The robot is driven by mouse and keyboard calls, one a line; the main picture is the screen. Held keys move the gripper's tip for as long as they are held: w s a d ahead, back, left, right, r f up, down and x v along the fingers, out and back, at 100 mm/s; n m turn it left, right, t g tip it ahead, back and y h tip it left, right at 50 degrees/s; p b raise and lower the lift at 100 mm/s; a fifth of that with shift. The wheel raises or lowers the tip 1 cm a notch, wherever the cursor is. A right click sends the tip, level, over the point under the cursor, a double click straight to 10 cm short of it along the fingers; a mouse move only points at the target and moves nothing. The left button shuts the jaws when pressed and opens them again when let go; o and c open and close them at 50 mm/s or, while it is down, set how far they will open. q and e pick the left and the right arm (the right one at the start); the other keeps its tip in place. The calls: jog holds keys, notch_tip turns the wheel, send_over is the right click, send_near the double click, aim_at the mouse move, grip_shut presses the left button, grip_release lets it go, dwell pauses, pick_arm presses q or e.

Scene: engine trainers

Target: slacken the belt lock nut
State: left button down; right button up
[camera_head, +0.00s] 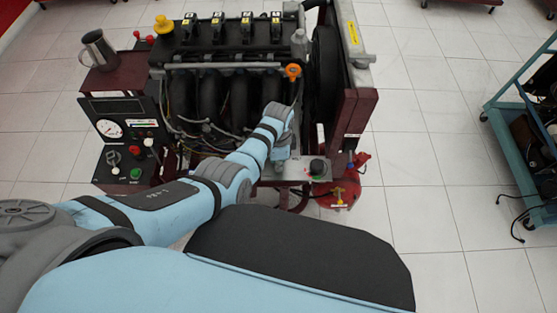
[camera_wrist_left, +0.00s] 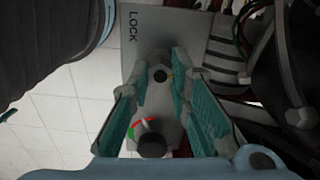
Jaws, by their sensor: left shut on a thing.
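My left gripper shows in the left wrist view (camera_wrist_left: 164,74), its teal-padded fingers closing at the tips on a small part at a grey plate (camera_wrist_left: 148,28) marked LOCK. In the head view my left arm reaches down to the front of the engine trainer (camera_head: 235,88); the wrist covers the nut there. A black knob (camera_wrist_left: 152,144) with a red and green arc sits on the same bracket; it also shows in the head view (camera_head: 318,166). My right gripper is out of view.
A control panel (camera_head: 122,150) with a gauge and buttons stands left of the arm, with a metal jug (camera_head: 98,50) above it. A teal cart (camera_head: 510,125) stands far right; tiled floor between is clear.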

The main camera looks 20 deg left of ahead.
pick_arm(q)
jog(key=n+p, duration=0.1)
jog(key=n, duration=1.4)
jog(key=shift+p, duration=0.4)
jog(key=n, duration=0.5)
jog(key=shift+n, duration=0.4)
jog(key=c, duration=1.5)
grip_release()
